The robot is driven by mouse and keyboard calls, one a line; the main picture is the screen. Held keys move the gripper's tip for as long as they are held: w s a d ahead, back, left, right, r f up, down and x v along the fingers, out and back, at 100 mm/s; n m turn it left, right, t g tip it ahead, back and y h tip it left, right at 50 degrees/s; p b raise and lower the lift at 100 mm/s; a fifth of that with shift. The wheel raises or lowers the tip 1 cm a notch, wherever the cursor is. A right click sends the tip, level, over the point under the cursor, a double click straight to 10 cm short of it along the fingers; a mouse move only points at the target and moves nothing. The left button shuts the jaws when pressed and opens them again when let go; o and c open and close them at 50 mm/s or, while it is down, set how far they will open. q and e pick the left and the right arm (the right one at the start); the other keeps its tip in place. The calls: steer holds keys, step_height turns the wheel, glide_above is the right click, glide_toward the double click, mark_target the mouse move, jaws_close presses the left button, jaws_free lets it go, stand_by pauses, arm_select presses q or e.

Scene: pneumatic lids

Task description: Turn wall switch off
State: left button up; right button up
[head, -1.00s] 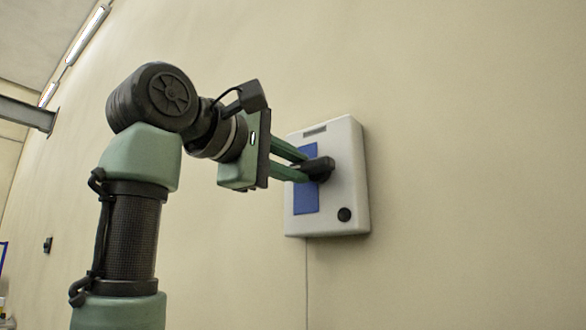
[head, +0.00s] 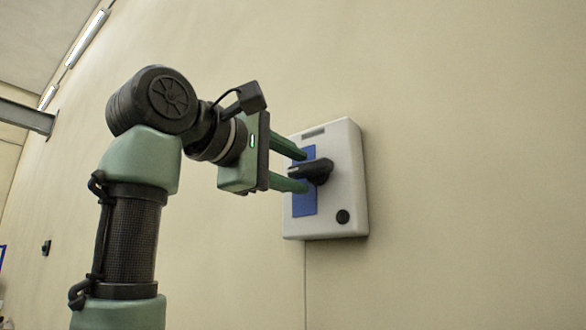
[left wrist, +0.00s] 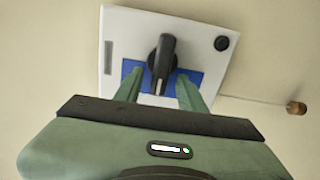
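The wall switch is a pale grey box (head: 346,150) on the wall with a blue panel (head: 306,207) and a black rotary handle (head: 319,169). The handle lies about level in the head view, its bar pointing left. My left gripper (head: 305,172) is open, with one green finger above the handle and one below. In the left wrist view, the handle (left wrist: 163,60) stands between the two fingertips (left wrist: 159,75), with a gap on each side. My right gripper is not in view.
A round black button (head: 343,216) sits at the box's lower right corner. A thin cable (head: 305,275) runs down the wall from the box. The wall around the box is bare. A small dark fitting (head: 46,247) is far left.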

arm_select(q)
steer(key=b+v, duration=0.3)
steer(key=v, duration=0.4)
steer(key=shift+s+a, duration=0.25)
